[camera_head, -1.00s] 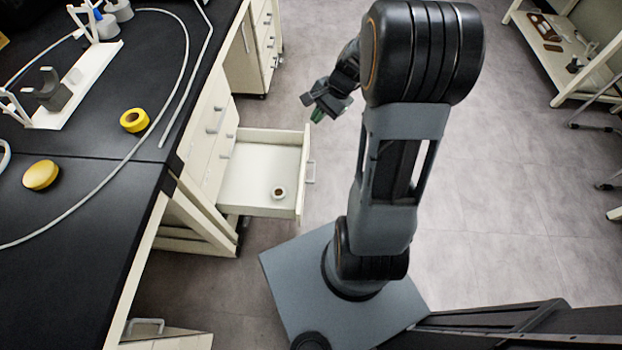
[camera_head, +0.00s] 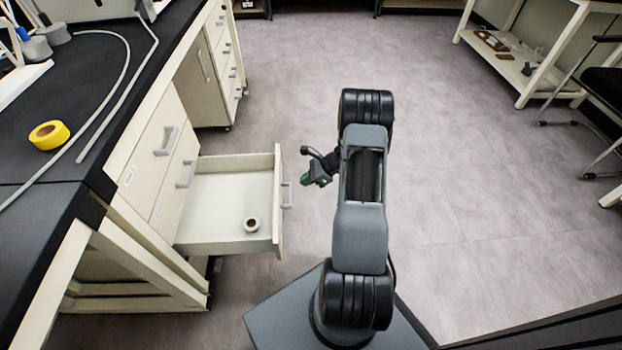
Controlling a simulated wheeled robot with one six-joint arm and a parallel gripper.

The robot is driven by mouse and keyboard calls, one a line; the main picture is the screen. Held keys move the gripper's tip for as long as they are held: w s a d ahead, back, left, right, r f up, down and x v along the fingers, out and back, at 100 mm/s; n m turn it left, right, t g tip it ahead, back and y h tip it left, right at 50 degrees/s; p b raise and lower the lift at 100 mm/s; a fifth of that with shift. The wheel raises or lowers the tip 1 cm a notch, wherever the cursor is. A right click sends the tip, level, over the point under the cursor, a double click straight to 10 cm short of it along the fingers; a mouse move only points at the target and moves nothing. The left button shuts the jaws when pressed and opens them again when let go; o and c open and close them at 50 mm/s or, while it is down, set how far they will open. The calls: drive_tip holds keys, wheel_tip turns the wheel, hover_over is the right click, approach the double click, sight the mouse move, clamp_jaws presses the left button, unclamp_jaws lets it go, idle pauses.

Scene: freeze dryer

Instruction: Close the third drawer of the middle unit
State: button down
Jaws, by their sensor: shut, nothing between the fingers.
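The open drawer (camera_head: 277,205) is pulled far out of the cream middle unit (camera_head: 150,160), below two shut drawer fronts with grey handles. A small roll (camera_head: 251,225) lies inside it. The drawer's grey handle (camera_head: 287,194) is on its front face, turned to the right. My gripper (camera_head: 307,182) is just right of that front, near the handle, with a small gap seen between them in the picture. It is small and partly dark here; it appears shut and empty.
The black bench top (camera_head: 60,120) with a yellow tape roll (camera_head: 48,135) and a hose stands at left. Another cabinet (camera_head: 210,75) is behind. A shelf (camera_head: 510,65) and a chair (camera_head: 600,85) are at far right. The grey floor (camera_head: 450,190) between is clear.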

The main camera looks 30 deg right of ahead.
drive_tip(key=w+a+f+b, duration=0.3)
drive_tip(key=a, duration=0.3)
drive_tip(key=shift+w+a, duration=0.3)
drive_tip(key=shift+w, duration=0.05)
